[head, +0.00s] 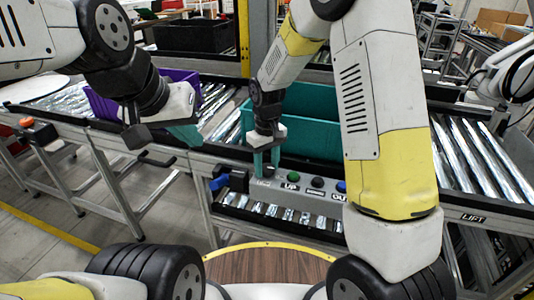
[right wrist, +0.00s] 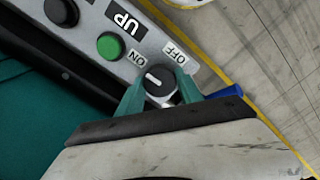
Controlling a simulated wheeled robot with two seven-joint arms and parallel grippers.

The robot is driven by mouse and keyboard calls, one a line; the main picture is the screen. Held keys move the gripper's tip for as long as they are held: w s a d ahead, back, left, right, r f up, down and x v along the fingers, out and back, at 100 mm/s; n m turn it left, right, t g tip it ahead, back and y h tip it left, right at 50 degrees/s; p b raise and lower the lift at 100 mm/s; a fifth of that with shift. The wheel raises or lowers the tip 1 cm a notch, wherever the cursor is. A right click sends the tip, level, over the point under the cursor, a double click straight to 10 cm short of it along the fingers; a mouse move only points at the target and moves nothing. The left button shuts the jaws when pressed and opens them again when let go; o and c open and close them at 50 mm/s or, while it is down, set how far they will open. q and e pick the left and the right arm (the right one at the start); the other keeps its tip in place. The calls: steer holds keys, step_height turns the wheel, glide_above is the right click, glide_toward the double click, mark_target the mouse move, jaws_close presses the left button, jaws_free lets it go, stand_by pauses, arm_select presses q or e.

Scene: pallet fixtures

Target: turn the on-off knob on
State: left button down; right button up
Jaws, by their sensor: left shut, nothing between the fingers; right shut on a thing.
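The on-off knob (right wrist: 160,82) is dark and round, with a white pointer line, on the grey control panel (right wrist: 160,45). In the right wrist view the line slants toward the upper left, on the side of the ON label (right wrist: 135,57); the OFF label (right wrist: 176,55) is at upper right. My right gripper (right wrist: 159,88) is shut on the knob, one teal finger on each side. In the head view my right gripper (head: 266,164) reaches down to the panel's left end. My left gripper (head: 187,136) is shut and empty, above the conveyor left of the panel.
A green button (right wrist: 109,46) marked UP sits beside the knob. A blue part (head: 218,183) is at the panel's left end. A teal crate (head: 315,130) stands right behind the panel, and a purple crate (head: 104,108) is farther left on the rollers.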

mark_target(267, 167)
steer(key=shift+w, duration=0.1)
steer(key=o, duration=1.4)
steer(key=shift+c, duration=0.2)
steer(key=shift+r, duration=3.9)
steer(key=shift+r, duration=0.1)
steer(key=s+d+r+m+t+y, duration=0.2)
steer(key=s+d+r+m+t, duration=0.1)
steer(key=s+d+r, duration=0.75)
steer(key=s+d+r+m+t, duration=0.3)
steer(key=s+r, duration=0.2)
steer(key=s, duration=0.4)
steer(key=shift+s+d, duration=0.25)
steer(key=shift+d, duration=0.15)
